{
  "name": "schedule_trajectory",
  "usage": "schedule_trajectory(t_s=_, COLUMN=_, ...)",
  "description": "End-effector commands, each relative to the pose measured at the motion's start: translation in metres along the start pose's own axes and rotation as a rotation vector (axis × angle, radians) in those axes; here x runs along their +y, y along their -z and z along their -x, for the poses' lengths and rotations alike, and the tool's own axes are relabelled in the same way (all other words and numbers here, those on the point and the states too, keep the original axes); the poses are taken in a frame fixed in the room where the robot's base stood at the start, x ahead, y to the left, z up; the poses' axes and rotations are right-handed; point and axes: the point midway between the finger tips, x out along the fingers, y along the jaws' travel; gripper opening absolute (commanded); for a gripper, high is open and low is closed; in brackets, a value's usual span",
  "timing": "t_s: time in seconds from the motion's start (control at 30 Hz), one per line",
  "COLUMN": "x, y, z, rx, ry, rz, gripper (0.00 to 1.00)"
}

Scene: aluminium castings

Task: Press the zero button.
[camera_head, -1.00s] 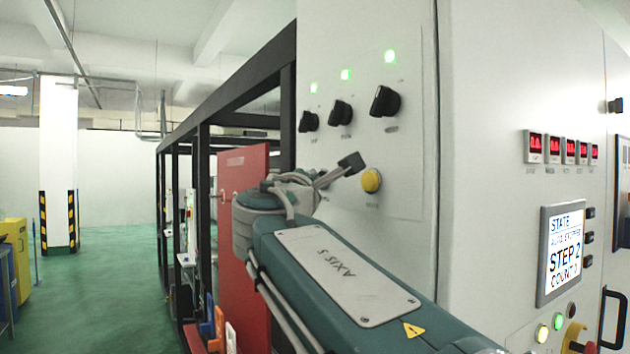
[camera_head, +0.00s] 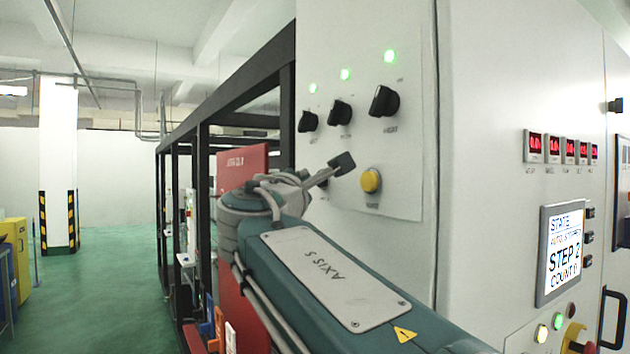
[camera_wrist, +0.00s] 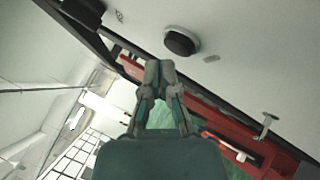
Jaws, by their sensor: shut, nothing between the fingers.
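A yellow round button (camera_head: 371,180) sits on the pale panel below three black knobs; its small label is not readable. A dark control (camera_head: 323,206) shows partly behind my arm, left of the yellow button. My gripper (camera_head: 343,163) is shut and empty, in front of the panel, just left of and slightly above the yellow button, apart from it in the picture. In the wrist view my gripper (camera_wrist: 159,72) has its fingertips together, below a black round control (camera_wrist: 181,42) on the panel. I cannot tell which control is the zero button.
The black knobs (camera_head: 384,101) stick out above, under green lamps. A red plate (camera_head: 243,165) and a black frame (camera_head: 203,190) stand left of the panel. Green floor is free at left.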

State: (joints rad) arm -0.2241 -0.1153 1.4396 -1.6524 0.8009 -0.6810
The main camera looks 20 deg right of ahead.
Motion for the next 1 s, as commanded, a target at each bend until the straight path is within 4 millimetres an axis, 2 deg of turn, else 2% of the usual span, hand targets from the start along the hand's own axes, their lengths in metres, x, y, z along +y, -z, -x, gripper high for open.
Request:
schedule_trajectory(t_s=0.17, x=0.003, y=0.003, z=0.003, rx=0.002, ry=-0.002, rz=0.000, gripper=0.00)
schedule_trajectory(t_s=0.7, x=0.025, y=0.025, z=0.034, rx=0.002, ry=-0.001, rz=0.000, gripper=0.00)
schedule_trajectory(t_s=1.0, x=0.025, y=0.025, z=0.035, rx=0.000, ry=0.000, rz=0.000, gripper=0.00)
